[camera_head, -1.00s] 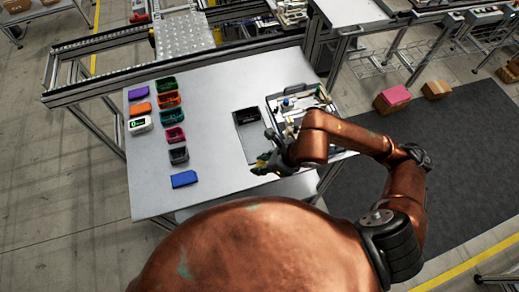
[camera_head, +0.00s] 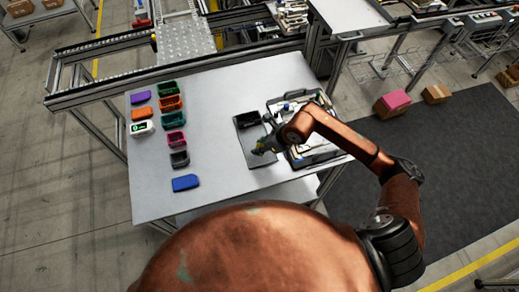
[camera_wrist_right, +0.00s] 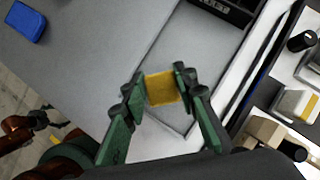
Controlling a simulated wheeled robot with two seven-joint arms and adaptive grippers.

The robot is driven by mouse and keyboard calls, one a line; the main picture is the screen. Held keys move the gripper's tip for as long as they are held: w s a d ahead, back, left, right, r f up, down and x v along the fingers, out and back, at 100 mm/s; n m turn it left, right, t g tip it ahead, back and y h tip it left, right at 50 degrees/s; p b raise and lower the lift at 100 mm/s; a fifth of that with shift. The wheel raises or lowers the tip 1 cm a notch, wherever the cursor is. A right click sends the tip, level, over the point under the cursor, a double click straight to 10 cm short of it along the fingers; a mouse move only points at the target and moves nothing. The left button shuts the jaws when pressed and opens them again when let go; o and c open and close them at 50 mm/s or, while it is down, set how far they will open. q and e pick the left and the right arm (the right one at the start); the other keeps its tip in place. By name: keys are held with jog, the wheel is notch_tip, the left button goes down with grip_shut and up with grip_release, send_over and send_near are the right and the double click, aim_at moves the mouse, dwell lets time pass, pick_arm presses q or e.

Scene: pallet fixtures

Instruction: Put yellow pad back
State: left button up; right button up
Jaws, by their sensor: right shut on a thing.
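My right gripper (camera_head: 262,149) is over the near part of a shallow grey tray (camera_head: 243,138) on the table. In the right wrist view my right gripper (camera_wrist_right: 160,88) is shut on the yellow pad (camera_wrist_right: 161,89), a small yellow block between its green fingers. The grey tray (camera_wrist_right: 183,50) lies beneath the pad; I cannot tell whether they touch. A black bin (camera_head: 247,119) stands at the tray's far end. What looks like my left gripper (camera_wrist_right: 38,122) shows small at the lower left of the right wrist view; its jaws are unclear.
Several coloured bins (camera_head: 172,102) stand in a column on the left, beside purple and orange blocks and a white device (camera_head: 142,128). A blue block (camera_head: 185,183) lies near the front. A fixture case (camera_head: 318,155) with parts is right of the tray. The table's middle is clear.

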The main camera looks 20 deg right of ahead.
jog(key=shift+f, duration=1.45)
jog(key=o, duration=1.1)
jog(key=v, duration=1.2)
